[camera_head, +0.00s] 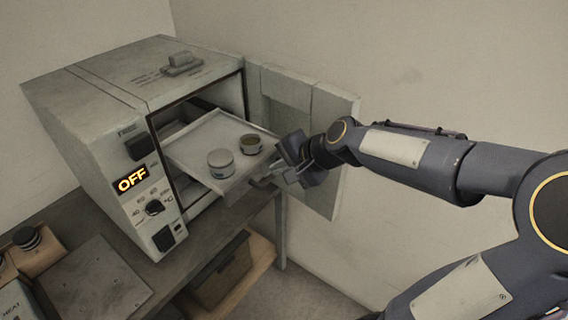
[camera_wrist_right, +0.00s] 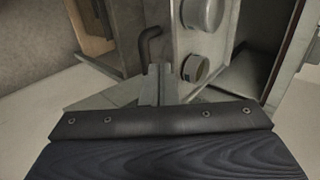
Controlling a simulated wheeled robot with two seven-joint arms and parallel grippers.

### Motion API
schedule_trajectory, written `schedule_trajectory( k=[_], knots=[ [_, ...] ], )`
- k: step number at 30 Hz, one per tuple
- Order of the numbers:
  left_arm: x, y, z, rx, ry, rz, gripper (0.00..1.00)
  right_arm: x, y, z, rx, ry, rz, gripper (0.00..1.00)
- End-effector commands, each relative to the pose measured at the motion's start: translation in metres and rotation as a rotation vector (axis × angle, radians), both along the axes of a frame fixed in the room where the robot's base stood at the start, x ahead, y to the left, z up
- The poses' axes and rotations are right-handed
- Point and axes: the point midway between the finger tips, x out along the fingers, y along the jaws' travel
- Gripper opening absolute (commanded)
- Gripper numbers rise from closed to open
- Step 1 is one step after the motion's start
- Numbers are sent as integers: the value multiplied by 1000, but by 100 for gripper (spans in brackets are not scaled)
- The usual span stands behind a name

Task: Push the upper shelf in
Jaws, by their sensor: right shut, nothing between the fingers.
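The upper shelf (camera_head: 205,140) is a pale metal tray pulled partly out of the grey oven (camera_head: 115,125), whose door (camera_head: 325,135) stands open to the right. Two small round containers sit on the shelf, a pale lidded one (camera_head: 220,162) and a darker one (camera_head: 250,144). My right gripper (camera_head: 268,181) is shut and empty at the shelf's front edge, by its handle. In the right wrist view the shut fingers (camera_wrist_right: 158,80) are in front of the shelf front, next to the dark bent handle (camera_wrist_right: 148,45); contact cannot be told. The left gripper is not in view.
The oven stands on a dark table (camera_head: 75,225), with a display reading OFF. A flat grey plate (camera_head: 95,280) and a small dark-lidded jar (camera_head: 26,238) are at lower left. A wooden lower shelf holds a box (camera_head: 222,272). The open door is close behind my right gripper.

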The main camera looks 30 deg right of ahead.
Motion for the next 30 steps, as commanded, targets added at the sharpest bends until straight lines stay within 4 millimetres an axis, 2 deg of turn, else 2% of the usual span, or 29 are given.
schedule_trajectory(
  k=[3,9,24,30],
  knots=[
    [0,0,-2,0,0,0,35,15,8,-18,0,4,4,0],
    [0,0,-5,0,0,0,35,33,15,-36,-2,2,4,0],
    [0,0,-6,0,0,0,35,40,17,-41,-3,0,3,0],
    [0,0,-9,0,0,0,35,47,11,-42,-4,0,2,0]
  ],
)
